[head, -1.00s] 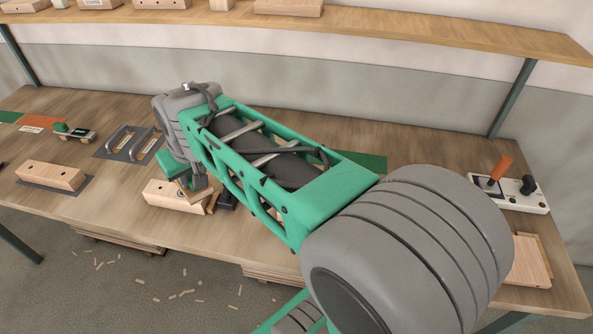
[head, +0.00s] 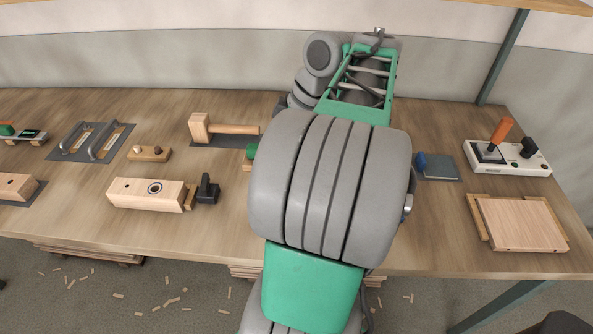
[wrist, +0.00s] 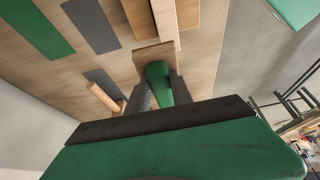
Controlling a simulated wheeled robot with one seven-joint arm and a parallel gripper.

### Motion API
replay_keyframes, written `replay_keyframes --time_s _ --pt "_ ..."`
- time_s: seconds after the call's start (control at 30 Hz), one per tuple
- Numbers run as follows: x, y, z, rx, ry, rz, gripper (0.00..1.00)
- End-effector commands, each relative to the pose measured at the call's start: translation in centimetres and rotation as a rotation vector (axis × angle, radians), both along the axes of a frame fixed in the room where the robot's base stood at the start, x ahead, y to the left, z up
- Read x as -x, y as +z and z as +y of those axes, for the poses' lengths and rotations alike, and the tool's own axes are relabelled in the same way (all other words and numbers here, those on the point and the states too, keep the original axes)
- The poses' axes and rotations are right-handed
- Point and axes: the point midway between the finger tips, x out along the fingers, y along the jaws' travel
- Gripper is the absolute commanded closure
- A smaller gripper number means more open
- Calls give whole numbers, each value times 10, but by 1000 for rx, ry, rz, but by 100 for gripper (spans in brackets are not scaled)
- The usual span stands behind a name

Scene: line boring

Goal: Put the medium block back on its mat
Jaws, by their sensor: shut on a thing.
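In the wrist view my gripper (wrist: 160,88) is shut on the green grip of a small block (wrist: 150,58) with a wooden base, likely the medium block. The block hangs between the dark fingers, over the table. In the head view my arm hides most of the gripper and the block; a bit of green and wood shows at the arm's left side, and I cannot tell which part it is. I cannot tell which belongs to the block.
A mallet (head: 232,129) lies left of my arm. A bored wooden block (head: 145,194) with a black knob (head: 207,189) stands front left. Right are a blue-gripped thing (head: 421,162) on a grey mat (head: 441,168), a switch box (head: 507,158) and a wooden board (head: 520,223).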

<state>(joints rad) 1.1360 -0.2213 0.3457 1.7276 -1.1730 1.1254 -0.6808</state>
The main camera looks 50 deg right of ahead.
Motion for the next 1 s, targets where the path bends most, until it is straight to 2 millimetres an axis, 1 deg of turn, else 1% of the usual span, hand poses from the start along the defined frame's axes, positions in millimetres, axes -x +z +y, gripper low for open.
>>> replay_keyframes --time_s 0.07,0.13,0.17,0.47,0.5,0.6,0.7,0.8,0.9,0.97,1.0 --pt "6 -3 -7 0 13 0 100" --pt "5 -5 -14 -2 18 0 100" --pt "3 -7 -19 -3 19 1 100" --pt "-21 -36 -81 -3 17 1 100" --pt "-24 -40 -89 -3 17 1 100" --pt "-29 -61 -103 -4 16 1 100" --pt "-34 -77 -116 -3 16 1 100" --pt "-37 -87 -125 -2 17 0 100" --pt "-40 -96 -132 -2 16 0 100" --pt "-42 -106 -136 -4 17 1 100" --pt "-41 -114 -135 -3 17 1 100"
